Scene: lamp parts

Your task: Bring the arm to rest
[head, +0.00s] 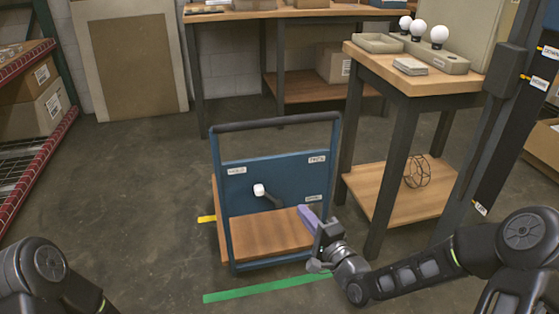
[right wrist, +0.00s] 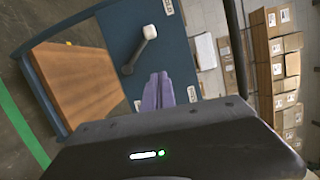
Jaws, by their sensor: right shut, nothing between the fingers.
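My right gripper (head: 304,211) is in front of the cart, at the right part of its deck in the head view. Its purple fingers are together and empty; they also show in the right wrist view (right wrist: 158,91). My right arm reaches in from the right side. Part of my left arm shows at the lower left of the head view, but its gripper is out of view. The cart's blue panel (head: 290,178) bears a lever with a white knob (head: 259,190); the knob also shows in the right wrist view (right wrist: 150,32). The gripper appears apart from the lever.
A wooden workbench (head: 440,82) at right holds white bulbs (head: 439,35) and trays; a wire cage (head: 417,172) sits on its lower shelf. The cart has a wooden deck (head: 262,239). A green stripe (head: 262,288) marks the floor. Shelves with boxes stand at left.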

